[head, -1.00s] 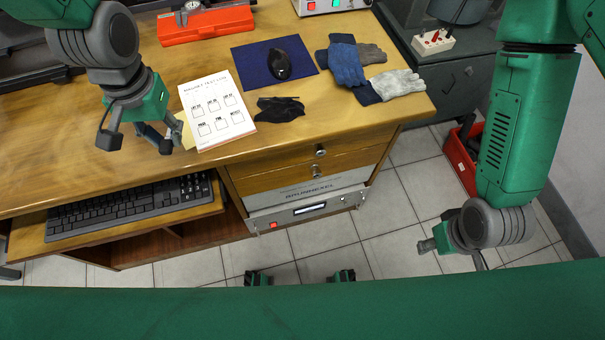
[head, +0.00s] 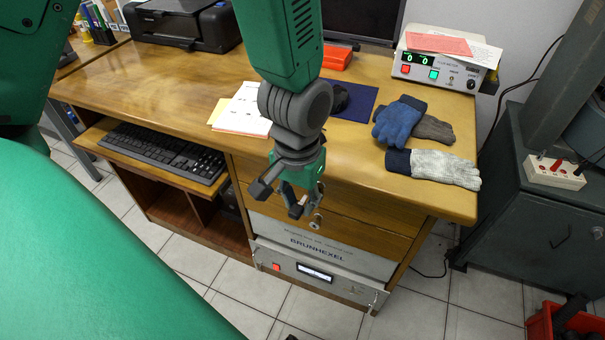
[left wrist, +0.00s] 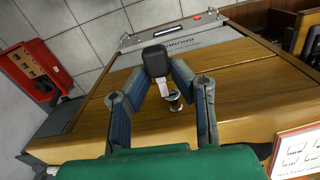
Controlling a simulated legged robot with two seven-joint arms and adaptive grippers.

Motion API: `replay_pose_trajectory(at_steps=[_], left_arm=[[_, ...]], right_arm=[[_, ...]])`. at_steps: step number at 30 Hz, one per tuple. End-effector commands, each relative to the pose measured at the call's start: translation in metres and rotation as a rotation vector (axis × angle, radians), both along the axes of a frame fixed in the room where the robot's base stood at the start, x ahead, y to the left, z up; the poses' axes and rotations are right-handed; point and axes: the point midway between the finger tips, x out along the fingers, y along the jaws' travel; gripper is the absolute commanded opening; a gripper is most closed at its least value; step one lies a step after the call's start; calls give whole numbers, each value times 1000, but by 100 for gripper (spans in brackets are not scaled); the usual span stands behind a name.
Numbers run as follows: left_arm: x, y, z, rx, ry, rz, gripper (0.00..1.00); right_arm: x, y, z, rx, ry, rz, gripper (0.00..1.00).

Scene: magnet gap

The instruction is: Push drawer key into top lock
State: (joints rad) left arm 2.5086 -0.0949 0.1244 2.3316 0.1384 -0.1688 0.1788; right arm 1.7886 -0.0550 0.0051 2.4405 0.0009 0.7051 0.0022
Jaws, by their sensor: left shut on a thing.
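My left gripper (head: 287,202) is in front of the desk's drawer fronts. In the left wrist view its fingers (left wrist: 157,75) close together on a key with a dark square head (left wrist: 155,61) and a short pale metal part (left wrist: 164,87). A round metal lock (left wrist: 174,101) on a wooden drawer front shows just beyond the key; whether they touch is unclear. In the head view a lower silver lock (head: 316,221) shows right of the fingertips; the upper one is hidden behind my gripper. My right gripper is out of view.
Gloves (head: 432,168), a blue mat (head: 362,103) and a paper sheet (head: 247,112) lie on the desk. A keyboard (head: 165,152) sits on the left shelf. A metal BRUNHEXEL unit (head: 345,283) is below the drawers. Floor in front is clear.

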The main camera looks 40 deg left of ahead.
Motion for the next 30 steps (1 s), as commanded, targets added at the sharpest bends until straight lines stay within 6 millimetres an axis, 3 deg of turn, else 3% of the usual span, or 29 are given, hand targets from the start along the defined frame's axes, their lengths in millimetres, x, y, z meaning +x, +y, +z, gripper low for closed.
replay_pose_trajectory(at_steps=[1,3,9,23,30], left_arm=[[-4,-2,-23,4,-1,13,5],[-9,-5,-35,10,-1,32,5],[-18,-12,-54,24,-2,68,5],[-20,-7,-57,17,-1,78,5],[-18,-11,-54,22,-1,77,5]], right_arm=[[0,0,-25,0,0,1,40],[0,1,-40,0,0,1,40],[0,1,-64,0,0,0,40],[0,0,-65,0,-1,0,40],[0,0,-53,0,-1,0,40]])
